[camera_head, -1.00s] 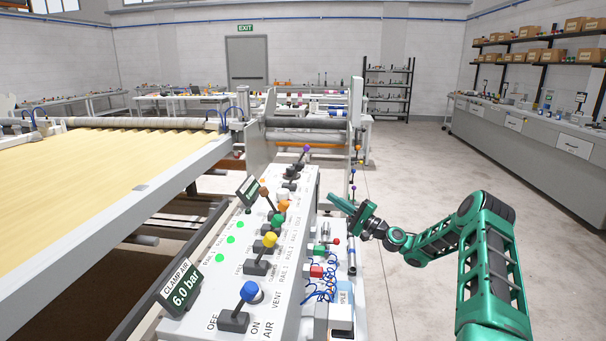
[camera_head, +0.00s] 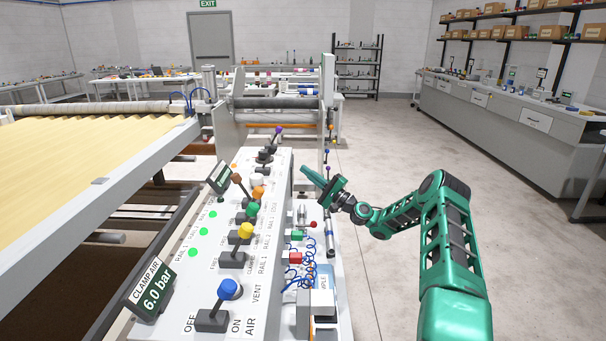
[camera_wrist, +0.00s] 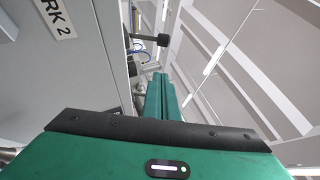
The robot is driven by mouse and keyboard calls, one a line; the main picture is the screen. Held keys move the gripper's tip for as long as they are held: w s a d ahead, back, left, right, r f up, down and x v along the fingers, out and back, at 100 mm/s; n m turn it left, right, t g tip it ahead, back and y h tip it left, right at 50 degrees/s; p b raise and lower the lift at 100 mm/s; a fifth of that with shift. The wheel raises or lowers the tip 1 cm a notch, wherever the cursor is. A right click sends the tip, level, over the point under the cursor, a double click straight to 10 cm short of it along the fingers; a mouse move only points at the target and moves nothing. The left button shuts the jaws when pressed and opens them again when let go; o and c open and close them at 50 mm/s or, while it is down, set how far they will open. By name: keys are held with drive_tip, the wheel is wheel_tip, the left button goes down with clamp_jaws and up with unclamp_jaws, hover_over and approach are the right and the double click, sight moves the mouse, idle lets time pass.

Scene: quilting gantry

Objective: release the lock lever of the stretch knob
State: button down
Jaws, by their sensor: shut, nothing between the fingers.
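My gripper (camera_head: 306,172) is green, shut and empty, held in the air over the right side of the lever console (camera_head: 266,215). In the wrist view its two fingers (camera_wrist: 160,80) lie side by side, pointing away. Just beyond and above the fingertips there is a dark round knob on a short stem (camera_wrist: 163,40), apart from them. I cannot tell whether this is the stretch knob, and I make out no lock lever for certain. In the head view, small ball-topped levers (camera_head: 328,156) stand on the machine's end beyond my gripper.
The console carries several coloured levers, a blue one (camera_head: 228,289) nearest, and a 6.0 bar display (camera_head: 152,287). Valves and blue hoses (camera_head: 296,258) sit along its right side. A grey panel (camera_wrist: 85,65) is close on the left in the wrist view. Floor to the right is clear.

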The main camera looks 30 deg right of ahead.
sight(268, 157)
drive_tip(key=x, duration=0.3)
drive_tip(key=a+x, duration=0.1)
drive_tip(key=x, duration=0.2)
drive_tip(key=s+x, duration=0.1)
drive_tip(key=x, duration=0.2)
drive_tip(key=shift+w+a+r, duration=0.1)
drive_tip(key=shift+a+r, duration=0.25)
drive_tip(key=shift+a, duration=0.05)
drive_tip(key=shift+w+a+r, duration=0.1)
drive_tip(key=shift+a+r, duration=0.15)
drive_tip(key=shift+a, duration=0.3)
drive_tip(key=shift+r, duration=0.1)
